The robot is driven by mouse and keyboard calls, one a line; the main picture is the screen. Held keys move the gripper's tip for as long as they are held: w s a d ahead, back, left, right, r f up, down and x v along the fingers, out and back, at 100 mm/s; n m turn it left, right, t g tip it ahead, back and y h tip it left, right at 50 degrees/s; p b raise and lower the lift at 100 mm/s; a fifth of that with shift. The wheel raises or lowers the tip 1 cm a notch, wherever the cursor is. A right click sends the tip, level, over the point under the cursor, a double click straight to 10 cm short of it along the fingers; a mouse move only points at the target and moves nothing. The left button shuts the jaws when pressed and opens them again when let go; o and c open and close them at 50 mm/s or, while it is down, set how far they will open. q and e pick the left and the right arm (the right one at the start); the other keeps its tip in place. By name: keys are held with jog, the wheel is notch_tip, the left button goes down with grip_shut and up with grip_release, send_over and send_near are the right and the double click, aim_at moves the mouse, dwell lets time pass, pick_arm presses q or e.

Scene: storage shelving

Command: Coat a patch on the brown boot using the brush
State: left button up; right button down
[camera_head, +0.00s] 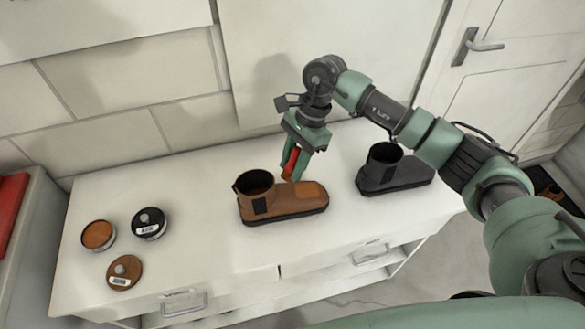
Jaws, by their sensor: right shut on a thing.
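The brown boot (262,207) stands upright on the white cabinet top, its toe pointing right. A lighter orange-brown patch (309,190) shows on the top of its toe. My right gripper (294,174) is above the boot, between the shaft and the toe. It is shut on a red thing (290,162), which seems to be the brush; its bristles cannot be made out. The lower end of the red thing is close to the boot's upper; I cannot tell if they touch. My left gripper is not in view.
A black boot (392,174) stands to the right. A white wall is behind.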

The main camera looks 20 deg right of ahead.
jog(key=shift+r+p, duration=0.3)
jog(key=shift+r, duration=0.85)
